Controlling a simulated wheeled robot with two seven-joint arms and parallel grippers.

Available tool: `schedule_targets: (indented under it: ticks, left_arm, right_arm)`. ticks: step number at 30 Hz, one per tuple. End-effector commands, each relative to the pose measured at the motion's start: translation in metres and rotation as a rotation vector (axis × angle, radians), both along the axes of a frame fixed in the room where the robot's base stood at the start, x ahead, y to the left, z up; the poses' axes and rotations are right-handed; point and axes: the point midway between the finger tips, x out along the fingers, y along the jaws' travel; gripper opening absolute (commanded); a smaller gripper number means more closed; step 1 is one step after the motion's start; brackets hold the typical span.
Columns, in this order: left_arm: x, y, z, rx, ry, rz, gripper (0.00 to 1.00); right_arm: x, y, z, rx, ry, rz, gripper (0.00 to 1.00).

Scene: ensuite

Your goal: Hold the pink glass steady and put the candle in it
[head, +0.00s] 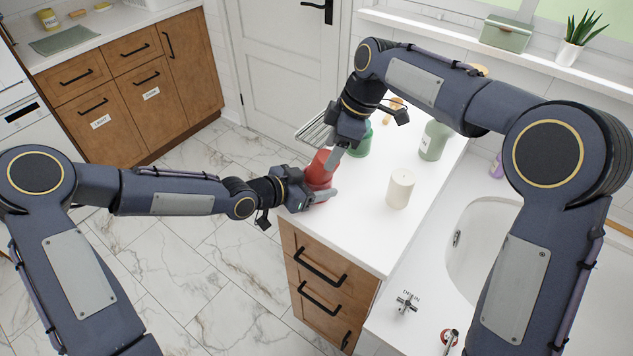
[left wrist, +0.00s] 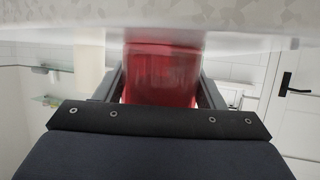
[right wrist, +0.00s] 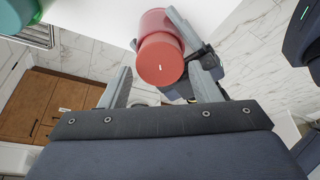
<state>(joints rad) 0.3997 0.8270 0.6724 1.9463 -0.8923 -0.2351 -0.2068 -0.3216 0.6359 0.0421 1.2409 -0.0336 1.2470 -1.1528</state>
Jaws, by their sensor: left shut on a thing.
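The pink glass (head: 315,202) stands upright near the left edge of the white counter. It is a see-through red body in the left wrist view (left wrist: 185,60). My left gripper (head: 324,193) is shut around it from the side. A red candle (head: 321,160) is upright in the glass, with its upper part above the rim. Its round top and small pale wick face the camera in the right wrist view (right wrist: 161,68). My right gripper (head: 341,150) is open just above and beside the candle, with nothing between its fingers. How deep the candle sits is hidden.
A cream candle (head: 400,188) stands to the right on the counter (head: 365,240). A green jar (head: 360,142) and a pale green bottle (head: 434,139) stand behind. A wire rack (head: 315,128) is at the back left.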

Motion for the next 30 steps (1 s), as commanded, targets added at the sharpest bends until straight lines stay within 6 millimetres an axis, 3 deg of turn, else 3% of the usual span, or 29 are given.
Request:
schedule_targets:
  ticks: [4, 14, 30]
  left_arm:
    - [0.000, 0.000, 0.000, -0.001, -0.001, 0.000, 0.38]
    - [0.000, 0.000, 0.000, -0.001, -0.001, 0.000, 0.38]
    - [0.000, 0.000, 0.000, -0.001, -0.001, 0.000, 0.38]
  right_arm:
    - [0.000, 0.000, 0.000, 0.000, 0.000, 0.000, 0.74]
    - [0.000, -0.002, 0.004, 0.000, -0.001, 0.000, 0.74]
    - [-0.001, -0.035, 0.097, 0.002, -0.003, -0.001, 0.74]
